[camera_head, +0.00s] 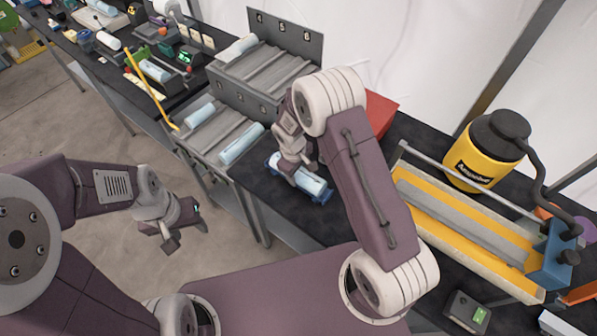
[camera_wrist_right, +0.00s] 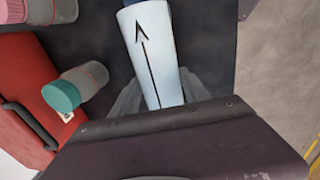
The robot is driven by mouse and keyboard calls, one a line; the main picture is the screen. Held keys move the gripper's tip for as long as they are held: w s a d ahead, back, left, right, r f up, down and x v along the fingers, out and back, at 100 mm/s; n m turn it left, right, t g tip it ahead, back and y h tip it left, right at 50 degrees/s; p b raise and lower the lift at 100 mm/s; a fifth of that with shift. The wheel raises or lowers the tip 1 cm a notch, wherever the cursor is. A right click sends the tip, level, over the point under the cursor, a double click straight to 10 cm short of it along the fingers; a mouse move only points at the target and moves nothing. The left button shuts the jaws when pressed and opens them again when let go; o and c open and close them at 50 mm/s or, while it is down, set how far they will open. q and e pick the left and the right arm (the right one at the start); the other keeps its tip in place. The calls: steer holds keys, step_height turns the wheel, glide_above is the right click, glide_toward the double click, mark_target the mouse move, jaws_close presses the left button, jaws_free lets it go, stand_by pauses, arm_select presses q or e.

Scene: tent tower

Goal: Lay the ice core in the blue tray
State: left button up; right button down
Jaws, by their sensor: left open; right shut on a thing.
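The ice core (camera_head: 311,183) is a pale blue-white cylinder at the blue tray (camera_head: 325,195) on the dark bench. In the right wrist view the core (camera_wrist_right: 155,55) has a black arrow on it. My right gripper (camera_head: 298,172) is shut on the core, with a finger on each side. The core lies along the tray in the head view; whether it rests on the tray's bottom cannot be told. The arm and gripper hide part of both. My left gripper (camera_head: 185,232) is open and empty, over the floor left of the bench.
A grey numbered rack (camera_head: 262,75) holds more cores, one of them (camera_head: 241,143) near the tray. A red case (camera_head: 378,112) stands behind my right arm. A yellow-black container (camera_head: 486,150) and a yellow-edged trough (camera_head: 465,225) are on the right.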

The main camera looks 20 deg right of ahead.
steer(key=shift+f, duration=0.15)
steer(key=shift+c, duration=2.3)
jaws_free()
steer(key=r, duration=0.3)
steer(key=r+b, duration=0.1)
steer(key=r, duration=0.2)
steer(key=s+a+r, duration=0.1)
steer(key=r, duration=0.2)
steer(key=shift+a, duration=0.1)
steer(key=shift+w+b, duration=0.1)
steer(key=shift+b, duration=0.2)
